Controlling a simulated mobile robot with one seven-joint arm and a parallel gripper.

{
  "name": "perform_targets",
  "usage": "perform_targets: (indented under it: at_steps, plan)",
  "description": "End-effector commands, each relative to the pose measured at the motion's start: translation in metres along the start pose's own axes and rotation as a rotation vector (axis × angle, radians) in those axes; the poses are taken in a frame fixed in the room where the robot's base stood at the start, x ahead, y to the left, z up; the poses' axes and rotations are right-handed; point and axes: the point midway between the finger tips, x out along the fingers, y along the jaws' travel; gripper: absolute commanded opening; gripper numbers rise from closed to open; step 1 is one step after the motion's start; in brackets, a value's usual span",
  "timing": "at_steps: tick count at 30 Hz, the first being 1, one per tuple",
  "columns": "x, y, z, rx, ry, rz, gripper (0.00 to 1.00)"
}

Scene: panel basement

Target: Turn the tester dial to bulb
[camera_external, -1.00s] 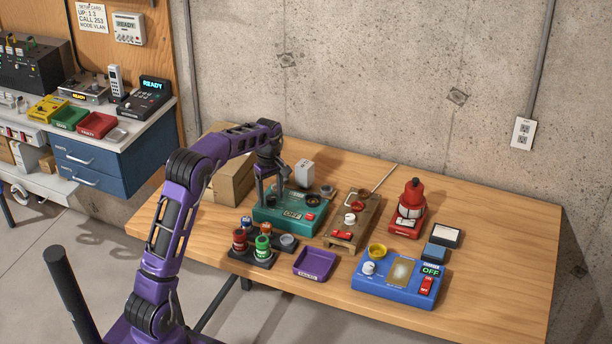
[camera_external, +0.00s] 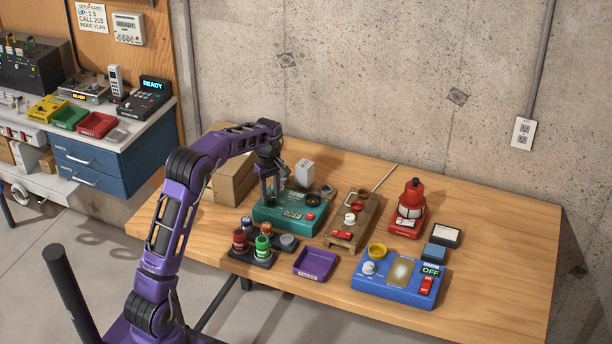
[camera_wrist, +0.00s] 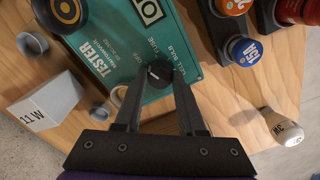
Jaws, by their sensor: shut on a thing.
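The teal tester (camera_external: 270,222) sits on the wooden table, left of centre. In the wrist view its printed face (camera_wrist: 112,62) carries the word TESTER and small labels, including OFF and FUSE, near the dial. The black round dial (camera_wrist: 160,70) stands at the tester's edge in that view. My gripper (camera_external: 268,198) reaches down onto the tester. In the wrist view my gripper (camera_wrist: 160,78) has one finger on each side of the dial and is shut on it. A small light mark shows on the dial; which label it points to is unclear. The external view hides the dial behind my fingers.
A rack with red and green fuses (camera_external: 263,245) stands close in front of the tester. A purple tray (camera_external: 315,264), a wooden board (camera_external: 345,236) and a blue device (camera_external: 392,295) lie to the right. A white block (camera_external: 305,173) stands behind.

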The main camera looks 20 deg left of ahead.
Motion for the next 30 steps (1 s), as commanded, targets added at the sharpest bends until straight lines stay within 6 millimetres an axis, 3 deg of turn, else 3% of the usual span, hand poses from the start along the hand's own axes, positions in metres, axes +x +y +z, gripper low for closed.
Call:
perform_targets:
  at_steps: [30]
  plan:
    - [-0.0031,-0.0004,-0.0008,0.889,0.000,0.000,0.00]
